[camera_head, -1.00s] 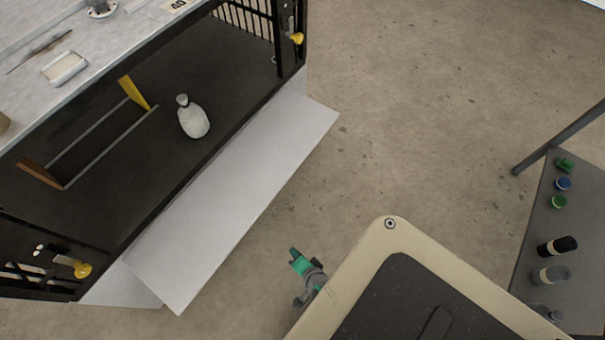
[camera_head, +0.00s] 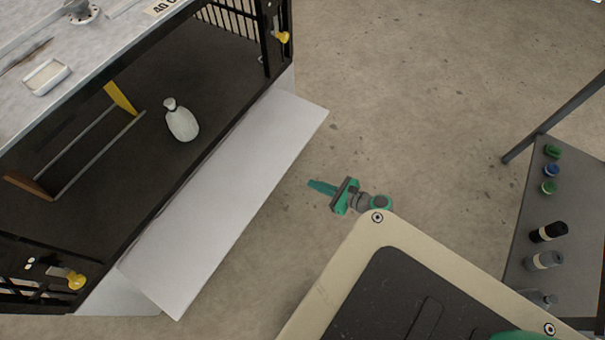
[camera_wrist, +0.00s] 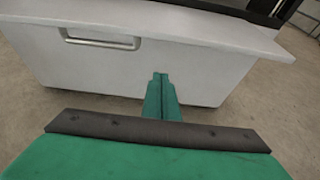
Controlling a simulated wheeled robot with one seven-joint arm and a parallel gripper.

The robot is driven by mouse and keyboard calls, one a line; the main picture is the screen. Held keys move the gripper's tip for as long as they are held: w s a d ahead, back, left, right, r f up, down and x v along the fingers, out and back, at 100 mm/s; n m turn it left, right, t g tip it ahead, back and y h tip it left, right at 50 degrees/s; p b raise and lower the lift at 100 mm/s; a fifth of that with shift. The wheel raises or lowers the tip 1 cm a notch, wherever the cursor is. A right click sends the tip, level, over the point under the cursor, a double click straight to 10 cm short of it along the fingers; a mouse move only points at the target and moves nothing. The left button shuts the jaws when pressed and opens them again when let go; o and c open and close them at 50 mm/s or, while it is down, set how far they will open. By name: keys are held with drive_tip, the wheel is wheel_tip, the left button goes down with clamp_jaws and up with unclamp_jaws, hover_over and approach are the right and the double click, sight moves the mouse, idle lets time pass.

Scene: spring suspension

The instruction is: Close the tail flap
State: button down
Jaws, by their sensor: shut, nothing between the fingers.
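The tail flap (camera_head: 225,205) is a long pale grey panel hanging open along the lower edge of a dark open compartment in the head view. In the wrist view the flap's edge (camera_wrist: 200,27) crosses the top of the picture, above a pale wall with a metal handle (camera_wrist: 100,41). My gripper (camera_head: 312,184) is green and grey, right of the flap over bare floor, apart from it in the head view. Its fingers (camera_wrist: 162,90) are together with nothing between them, pointing toward the pale wall.
A white bottle (camera_head: 182,122) and a rack with a yellow end (camera_head: 122,98) stand inside the compartment (camera_head: 75,205). Yellow latches (camera_head: 76,281) sit at its corners. A grey table (camera_head: 530,215) with several small bottles is at the right. Concrete floor (camera_head: 420,90) is clear between.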

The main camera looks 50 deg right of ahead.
drive_tip(key=d+x, duration=0.1)
drive_tip(key=x, duration=0.9)
drive_tip(key=shift+s+a+r, duration=0.1)
drive_tip(key=shift+a+r, duration=0.2)
drive_tip(key=shift+r, duration=0.7)
drive_tip(key=shift+a+r, duration=0.25)
drive_tip(key=shift+r, duration=0.8)
